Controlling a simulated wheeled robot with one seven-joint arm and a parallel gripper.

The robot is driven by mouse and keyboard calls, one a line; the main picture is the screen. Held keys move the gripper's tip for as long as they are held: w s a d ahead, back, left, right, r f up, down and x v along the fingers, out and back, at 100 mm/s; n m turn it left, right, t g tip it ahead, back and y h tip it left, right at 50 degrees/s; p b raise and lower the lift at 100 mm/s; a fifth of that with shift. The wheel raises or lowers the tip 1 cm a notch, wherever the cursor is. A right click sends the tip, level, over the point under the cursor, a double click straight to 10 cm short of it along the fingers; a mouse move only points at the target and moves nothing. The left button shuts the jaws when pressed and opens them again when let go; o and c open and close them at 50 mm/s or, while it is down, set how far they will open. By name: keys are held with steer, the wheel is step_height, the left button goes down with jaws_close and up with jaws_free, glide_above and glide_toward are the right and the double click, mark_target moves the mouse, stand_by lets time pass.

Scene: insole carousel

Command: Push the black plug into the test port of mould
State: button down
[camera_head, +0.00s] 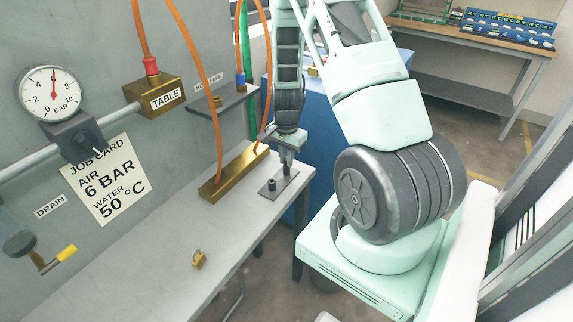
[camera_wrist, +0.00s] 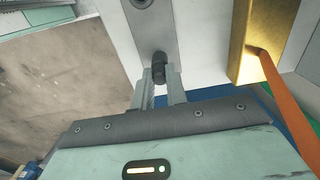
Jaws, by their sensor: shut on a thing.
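My gripper (camera_head: 286,168) points down over a small grey plate (camera_head: 265,193) on the bench. In the wrist view its two fingertips (camera_wrist: 159,76) are shut on a black plug (camera_wrist: 158,62), with the plate (camera_wrist: 152,32) below. I cannot tell whether this plug still touches the plate. A second short black round piece (camera_head: 271,184) stands on the plate; a dark round piece (camera_wrist: 142,3) shows at the top edge of the wrist view. No test port can be made out.
A small brass piece (camera_head: 198,260) lies on the grey bench (camera_head: 150,270). A brass block labelled TABLE (camera_head: 152,108), a gauge (camera_head: 49,93) and a job card (camera_head: 103,180) are at the wall. An orange hose (camera_wrist: 285,95) passes close right of my gripper. The near bench is mostly clear.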

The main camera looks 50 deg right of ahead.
steer(key=shift+r, duration=0.1)
steer(key=shift+r+p, duration=2.35)
steer(key=shift+r, duration=0.55)
steer(key=shift+r, duration=0.1)
step_height(320, 180, up, 7)
steer(key=p, duration=0.5)
steer(key=shift+p, duration=0.3)
